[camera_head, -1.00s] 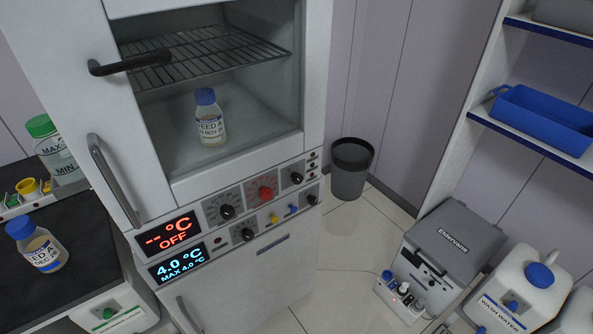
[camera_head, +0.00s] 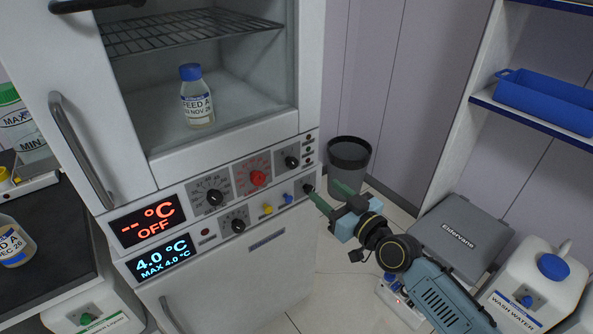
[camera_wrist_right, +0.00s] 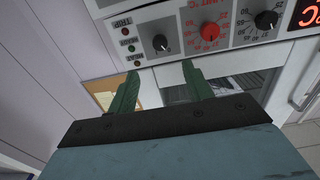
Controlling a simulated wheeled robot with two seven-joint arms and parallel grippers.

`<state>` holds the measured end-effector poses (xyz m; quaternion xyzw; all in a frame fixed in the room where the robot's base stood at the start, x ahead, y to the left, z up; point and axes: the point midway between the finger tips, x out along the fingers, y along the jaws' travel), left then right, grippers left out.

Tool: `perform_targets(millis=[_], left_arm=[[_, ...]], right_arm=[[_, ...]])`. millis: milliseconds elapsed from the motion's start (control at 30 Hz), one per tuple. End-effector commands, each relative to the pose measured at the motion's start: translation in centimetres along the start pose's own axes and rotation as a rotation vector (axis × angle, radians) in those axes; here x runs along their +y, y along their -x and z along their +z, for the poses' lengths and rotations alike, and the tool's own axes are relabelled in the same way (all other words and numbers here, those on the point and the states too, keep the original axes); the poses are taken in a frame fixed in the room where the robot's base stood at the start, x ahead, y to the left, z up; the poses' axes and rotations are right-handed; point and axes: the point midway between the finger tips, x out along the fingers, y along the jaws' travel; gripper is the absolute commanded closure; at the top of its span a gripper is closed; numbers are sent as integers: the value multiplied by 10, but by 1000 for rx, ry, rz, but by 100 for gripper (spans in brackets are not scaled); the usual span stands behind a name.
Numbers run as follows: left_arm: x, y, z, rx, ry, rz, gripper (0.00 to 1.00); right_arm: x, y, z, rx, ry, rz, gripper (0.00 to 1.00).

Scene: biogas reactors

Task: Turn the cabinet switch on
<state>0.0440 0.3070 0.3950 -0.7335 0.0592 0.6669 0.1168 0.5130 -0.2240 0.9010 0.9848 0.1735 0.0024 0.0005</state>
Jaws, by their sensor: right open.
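The white cabinet's control panel (camera_head: 222,222) carries several knobs. The upper row has a black knob (camera_head: 292,162), a red dial (camera_head: 258,178) and a black dial (camera_head: 214,197). The upper display (camera_head: 147,220) reads "-- °C OFF" in red. My right gripper (camera_head: 326,191) is open and empty, its green fingers near the panel's lower right end; contact is unclear. In the wrist view, its fingers (camera_wrist_right: 160,82) are apart, below the upper-row knob (camera_wrist_right: 160,43). My left gripper is not in view.
A lower display (camera_head: 162,258) reads 4.0 °C. A feed bottle (camera_head: 196,98) stands inside the cabinet. A grey bin (camera_head: 349,158) stands behind my right gripper. A grey Eldervane box (camera_head: 460,235) and a wash-water canister (camera_head: 535,285) are at the right.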

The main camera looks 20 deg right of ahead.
Motion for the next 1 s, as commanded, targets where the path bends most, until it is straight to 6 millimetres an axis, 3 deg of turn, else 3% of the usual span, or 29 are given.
perform_targets(millis=[533,600,700,1000], left_arm=[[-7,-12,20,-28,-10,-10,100],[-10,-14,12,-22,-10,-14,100],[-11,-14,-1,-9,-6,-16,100],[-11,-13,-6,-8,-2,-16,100]], right_arm=[[-1,-102,2,-2,-4,0,50],[0,-110,3,-3,-3,1,50],[0,-119,2,-3,-4,0,50],[0,-126,2,-4,-1,0,50]])
